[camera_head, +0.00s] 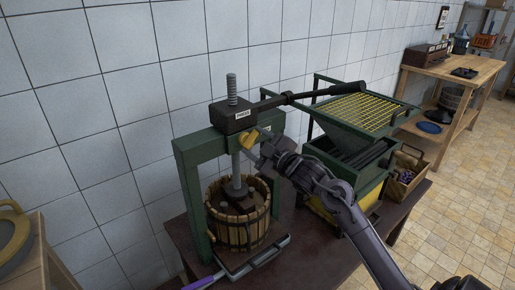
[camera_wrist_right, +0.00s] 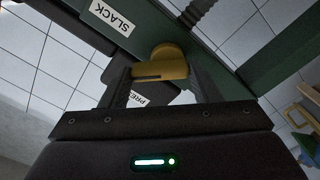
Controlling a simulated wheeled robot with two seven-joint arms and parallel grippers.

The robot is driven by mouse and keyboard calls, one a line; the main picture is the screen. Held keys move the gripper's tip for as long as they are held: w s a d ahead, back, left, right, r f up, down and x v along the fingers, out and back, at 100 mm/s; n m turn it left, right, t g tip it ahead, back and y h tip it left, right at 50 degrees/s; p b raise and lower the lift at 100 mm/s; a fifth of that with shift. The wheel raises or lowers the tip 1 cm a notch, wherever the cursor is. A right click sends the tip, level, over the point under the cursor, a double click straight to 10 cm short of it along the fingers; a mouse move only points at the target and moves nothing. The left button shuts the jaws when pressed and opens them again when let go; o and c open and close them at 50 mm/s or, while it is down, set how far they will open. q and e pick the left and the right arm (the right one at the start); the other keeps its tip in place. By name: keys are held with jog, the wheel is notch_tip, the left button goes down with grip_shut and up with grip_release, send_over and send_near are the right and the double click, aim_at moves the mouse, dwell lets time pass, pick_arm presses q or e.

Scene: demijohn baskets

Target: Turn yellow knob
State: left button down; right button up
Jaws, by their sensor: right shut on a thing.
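The yellow knob (camera_head: 250,137) is on the front of the green press frame's crossbeam (camera_head: 190,147). It also shows in the right wrist view (camera_wrist_right: 165,62), with a round hub and a bar-shaped handle. My right gripper (camera_head: 259,143) is at the knob, and its two fingers stand on either side of the handle (camera_wrist_right: 160,86), shut on it. A "SLACK" label (camera_wrist_right: 111,14) is on the beam to the left of the knob in the wrist view. Part of a "PRESS" label (camera_wrist_right: 138,98) shows behind the fingers. My left gripper is not in view.
A wooden slatted basket (camera_head: 237,226) stands inside the press under the screw (camera_head: 232,90). A long black lever (camera_head: 310,95) extends right above my right arm. A green hopper with a yellow grid (camera_head: 365,112) stands close on the right. Tiled floor (camera_head: 465,200) is open at the right.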

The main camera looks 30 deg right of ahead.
jog(key=n+b, duration=0.1)
jog(key=n, duration=0.1)
jog(key=n+b, duration=0.1)
jog(key=n, duration=0.1)
jog(key=shift+a+f+n+b, duration=0.1)
jog(key=shift+a+n+b, duration=0.1)
jog(key=shift+n+b, duration=0.2)
jog(key=n+b, duration=0.3)
jog(key=n, duration=0.1)
jog(key=shift+a, duration=0.15)
jog(key=shift+n, duration=0.4)
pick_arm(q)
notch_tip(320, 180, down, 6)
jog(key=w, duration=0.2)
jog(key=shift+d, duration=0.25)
pick_arm(e)
jog(key=o, duration=1)
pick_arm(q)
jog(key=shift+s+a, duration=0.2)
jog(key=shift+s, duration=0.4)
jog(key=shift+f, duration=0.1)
pick_arm(e)
jog(key=shift+s, duration=0.15)
